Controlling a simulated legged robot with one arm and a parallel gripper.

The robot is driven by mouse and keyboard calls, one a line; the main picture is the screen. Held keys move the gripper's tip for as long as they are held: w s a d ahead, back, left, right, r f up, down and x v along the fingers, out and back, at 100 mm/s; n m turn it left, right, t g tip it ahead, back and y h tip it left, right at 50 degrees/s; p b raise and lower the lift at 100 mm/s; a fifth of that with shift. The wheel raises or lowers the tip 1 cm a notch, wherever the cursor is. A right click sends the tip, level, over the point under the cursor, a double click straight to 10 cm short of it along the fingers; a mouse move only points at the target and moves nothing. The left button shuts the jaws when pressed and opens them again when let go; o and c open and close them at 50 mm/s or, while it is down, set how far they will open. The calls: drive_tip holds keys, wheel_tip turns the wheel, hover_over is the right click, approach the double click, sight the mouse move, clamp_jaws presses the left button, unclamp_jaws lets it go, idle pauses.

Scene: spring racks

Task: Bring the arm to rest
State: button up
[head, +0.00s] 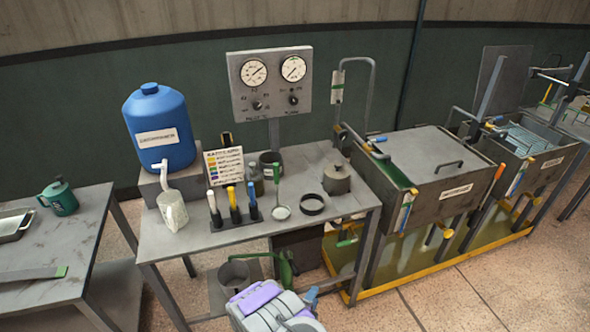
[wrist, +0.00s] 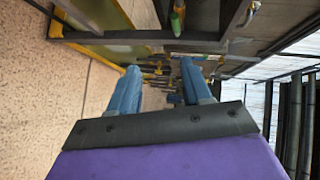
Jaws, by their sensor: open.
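My gripper (wrist: 160,80) shows in the wrist view as two blue fingers set well apart, with nothing between them. In the head view my purple and grey arm is folded low at the bottom middle, in front of the metal table (head: 150,245). A blue fingertip of my gripper (head: 311,296) shows beside it there. The gripper is below the tabletop level and apart from the things on the table. Whether it touches the table's leg cannot be told.
The table holds a blue barrel (head: 158,128), a white jug (head: 172,210), a tool rack (head: 234,224) and a lidded pot (head: 337,180). Metal tanks (head: 440,185) stand right in a yellow-edged tray (head: 440,268). A side table (head: 50,250) is at left. Floor (head: 490,300) is clear at lower right.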

drive_tip(key=w+a+r+n+g+y, duration=0.35)
drive_tip(key=w+a+r, duration=0.2)
drive_tip(key=r, duration=0.35)
drive_tip(key=s+a+r+n+g+y, duration=0.1)
drive_tip(key=s+r+n+g+y, duration=0.15)
drive_tip(key=r, duration=0.55)
drive_tip(key=s+a+r+n+g+y, duration=0.1)
drive_tip(key=s+r+n+g+y, duration=0.15)
drive_tip(key=r, duration=0.45)
drive_tip(key=s+d+r+n+g, duration=0.2)
drive_tip(key=s+d+r+n, duration=0.15)
drive_tip(key=s+r, duration=0.45)
drive_tip(key=s+d+r+n+g, duration=0.1)
drive_tip(key=s+d+r+n, duration=0.3)
drive_tip(key=s, duration=0.5)
drive_tip(key=s+d+r+n+g, duration=0.2)
drive_tip(key=s+d+r+n, duration=0.1)
drive_tip(key=s, duration=0.8)
drive_tip(key=s+d+r+n+g+h, duration=0.1)
drive_tip(key=s+d+r, duration=0.3)
drive_tip(key=s, duration=0.8)
drive_tip(key=shift+d+r+n+g, duration=0.15)
drive_tip(key=shift+r+n+g, duration=0.4)
drive_tip(key=shift+n, duration=0.35)
drive_tip(key=shift+w+h, duration=0.1)
drive_tip(key=shift+h, duration=0.15)
